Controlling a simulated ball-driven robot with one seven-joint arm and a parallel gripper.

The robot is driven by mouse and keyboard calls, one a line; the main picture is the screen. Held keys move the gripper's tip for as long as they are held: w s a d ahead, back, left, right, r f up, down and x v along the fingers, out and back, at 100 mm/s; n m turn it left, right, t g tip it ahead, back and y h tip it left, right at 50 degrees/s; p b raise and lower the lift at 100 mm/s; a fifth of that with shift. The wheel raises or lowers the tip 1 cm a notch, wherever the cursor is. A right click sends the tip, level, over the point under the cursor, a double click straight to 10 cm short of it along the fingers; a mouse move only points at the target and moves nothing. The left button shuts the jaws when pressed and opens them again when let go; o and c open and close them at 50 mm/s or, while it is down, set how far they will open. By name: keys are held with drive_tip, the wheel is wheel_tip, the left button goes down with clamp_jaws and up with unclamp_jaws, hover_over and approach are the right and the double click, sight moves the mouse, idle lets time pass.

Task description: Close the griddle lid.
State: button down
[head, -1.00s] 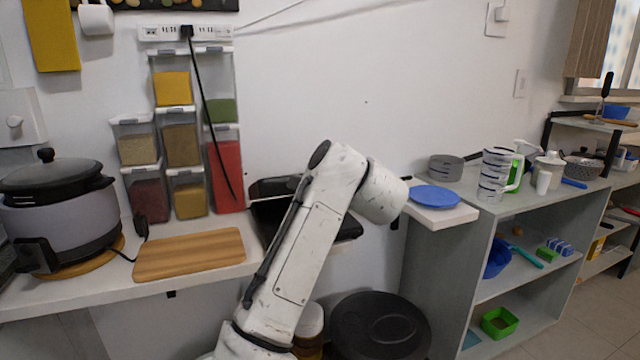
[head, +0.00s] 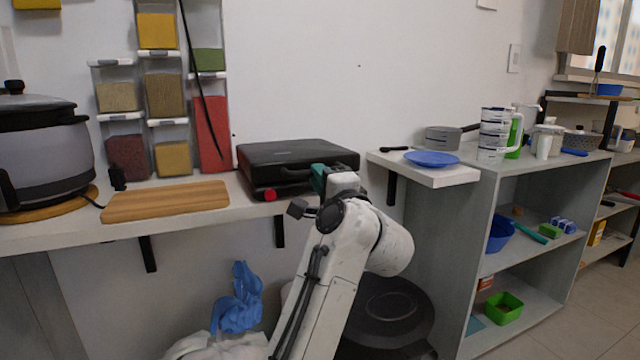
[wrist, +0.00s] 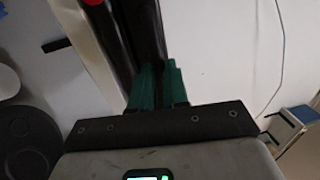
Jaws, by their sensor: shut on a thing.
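The black griddle (head: 290,160) stands on the counter against the wall in the head view. Its lid (head: 300,152) lies down flat over its base, and a red knob (head: 270,194) shows at its front. My gripper (head: 319,178) is at the front edge of the griddle, with its green fingers shut on the black lid handle (head: 296,174). In the wrist view the green fingers (wrist: 158,84) are close together around a dark bar, most likely this handle. My gripper partly hides the griddle's front right corner.
A wooden board (head: 165,201) and spice dispensers (head: 160,95) are on the left. A blue plate (head: 432,158) sits on the shelf top at right. A round black bin (head: 385,310) stands below, behind my arm.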

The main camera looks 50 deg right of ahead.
drive_tip(key=shift+f+b, duration=0.45)
drive_tip(key=shift+f, duration=0.1)
drive_tip(key=shift+d+f, duration=0.1)
drive_tip(key=shift+f, duration=0.1)
drive_tip(key=c, duration=1.1)
unclamp_jaws()
drive_tip(key=shift+r, duration=0.1)
drive_tip(key=shift+s+t, duration=0.1)
drive_tip(key=shift+t, duration=0.2)
drive_tip(key=shift+p+v, duration=1.6)
drive_tip(key=shift+v, duration=3.75)
